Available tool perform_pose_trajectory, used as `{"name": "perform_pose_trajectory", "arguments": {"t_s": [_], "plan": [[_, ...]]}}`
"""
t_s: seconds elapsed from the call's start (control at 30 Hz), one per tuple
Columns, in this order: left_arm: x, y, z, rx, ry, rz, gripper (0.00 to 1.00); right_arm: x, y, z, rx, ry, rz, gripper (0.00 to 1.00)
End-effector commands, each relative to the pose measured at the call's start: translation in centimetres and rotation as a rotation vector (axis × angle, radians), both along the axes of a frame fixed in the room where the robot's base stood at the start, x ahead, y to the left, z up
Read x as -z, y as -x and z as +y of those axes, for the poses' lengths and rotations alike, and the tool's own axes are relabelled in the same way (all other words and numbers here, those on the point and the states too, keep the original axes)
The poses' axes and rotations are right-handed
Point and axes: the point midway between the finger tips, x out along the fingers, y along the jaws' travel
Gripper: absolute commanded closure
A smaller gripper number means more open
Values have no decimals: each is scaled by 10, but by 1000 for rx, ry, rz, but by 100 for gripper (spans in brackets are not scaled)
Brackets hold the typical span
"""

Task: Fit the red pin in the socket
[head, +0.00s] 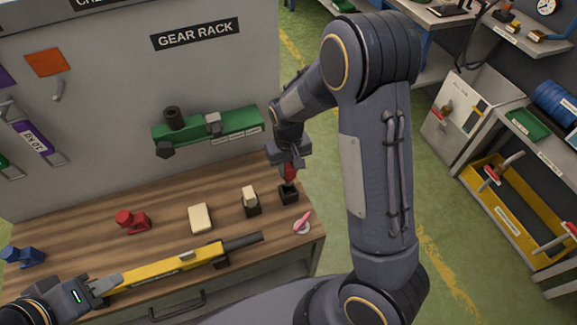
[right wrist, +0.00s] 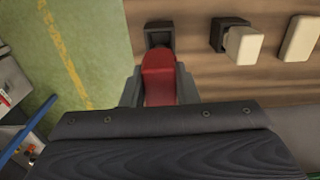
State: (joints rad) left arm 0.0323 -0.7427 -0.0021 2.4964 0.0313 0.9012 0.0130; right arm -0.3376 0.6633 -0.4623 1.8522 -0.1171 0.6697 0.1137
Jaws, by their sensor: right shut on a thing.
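The red pin (head: 290,172) is held upright or nearly so at the right end of the wooden bench, directly over a black square socket (head: 288,195). My right gripper (head: 289,160) is shut on its upper part. In the right wrist view the red pin (right wrist: 158,80) sits between the fingers, and its far end overlaps the near edge of the socket (right wrist: 157,30). I cannot tell whether the tip is inside the opening or just above it. My left gripper (head: 108,287) is at the left end of a yellow bar; whether its jaws are open is unclear.
A second black holder (head: 252,210) with a cream block (head: 249,194) stands just left of the socket. A cream slab (head: 200,218), a red part (head: 132,220) and a pink-and-white piece (head: 302,226) lie nearby. The yellow bar (head: 165,268) spans the front. A green rack (head: 235,125) hangs behind.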

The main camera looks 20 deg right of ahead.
Motion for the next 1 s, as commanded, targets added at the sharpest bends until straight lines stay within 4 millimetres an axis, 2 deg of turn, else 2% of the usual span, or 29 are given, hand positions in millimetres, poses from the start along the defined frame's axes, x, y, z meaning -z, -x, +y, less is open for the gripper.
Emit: {"name": "perform_pose_trajectory", "arguments": {"t_s": [0.33,0.67,1.0], "plan": [[-3,0,0,0,0,0,64,-4,0,0,0,0,-1,100],[-23,0,0,0,0,0,64,-30,-1,0,0,-1,-3,100],[-24,0,0,0,0,0,64,-50,0,0,1,-1,-2,100]]}}
